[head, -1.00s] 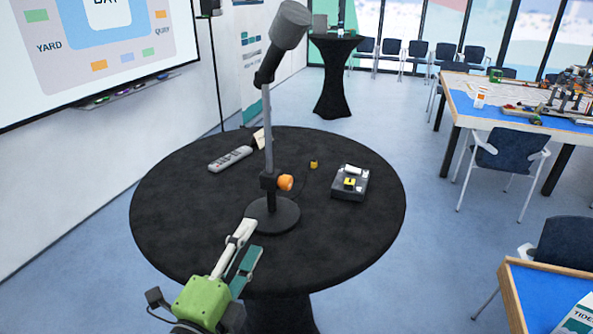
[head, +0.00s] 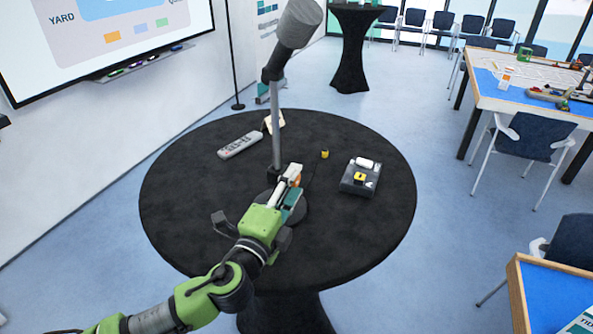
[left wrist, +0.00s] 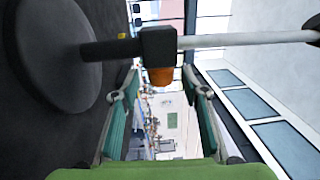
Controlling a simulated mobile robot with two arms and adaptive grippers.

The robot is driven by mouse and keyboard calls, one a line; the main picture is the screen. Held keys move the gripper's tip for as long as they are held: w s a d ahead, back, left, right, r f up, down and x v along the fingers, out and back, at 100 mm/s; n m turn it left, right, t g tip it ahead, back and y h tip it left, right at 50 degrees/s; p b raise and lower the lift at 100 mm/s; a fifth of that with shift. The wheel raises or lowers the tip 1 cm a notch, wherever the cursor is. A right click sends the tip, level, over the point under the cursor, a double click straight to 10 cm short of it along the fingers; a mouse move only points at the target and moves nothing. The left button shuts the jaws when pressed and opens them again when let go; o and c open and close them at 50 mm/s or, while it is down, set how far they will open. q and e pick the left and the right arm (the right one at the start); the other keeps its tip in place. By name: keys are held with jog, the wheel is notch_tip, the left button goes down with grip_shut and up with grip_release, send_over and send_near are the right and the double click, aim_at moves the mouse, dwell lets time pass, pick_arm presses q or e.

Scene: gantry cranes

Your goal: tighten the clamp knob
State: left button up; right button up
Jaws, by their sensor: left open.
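The orange clamp knob (left wrist: 160,76) sticks out of the dark clamp block (left wrist: 158,45) on the stand's pole (head: 276,125). In the left wrist view it lies between the tips of my open left gripper (left wrist: 158,86), with gaps at both sides. In the head view my left gripper (head: 291,186) is in front of the clamp and hides most of the knob; only a bit of orange shows. The pole rises from a round dark base (head: 300,213) and bears a grey cylindrical head (head: 297,25). My right gripper is not in view.
The round black table (head: 190,215) also bears a grey remote (head: 240,145), a small card stand (head: 273,121), a small yellow object (head: 325,154) and a dark box device (head: 360,178). The table's front right is clear.

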pick_arm(q)
jog(key=shift+x, duration=1.05)
jog(key=shift+r, duration=0.1)
jog(key=c, duration=1.1)
jog(key=g+y, duration=0.1)
jog(key=g, duration=0.3)
jog(key=shift+r, duration=0.15)
jog(key=g+y, duration=0.1)
jog(key=g, duration=0.3)
jog(key=shift+y, duration=0.4)
jog(key=g+y, duration=0.1)
jog(key=g, duration=0.5)
jog(key=shift+f+y, duration=0.2)
jog(key=shift+y, duration=0.2)
jog(key=shift+s+g, duration=0.1)
jog(key=shift+g, duration=0.3)
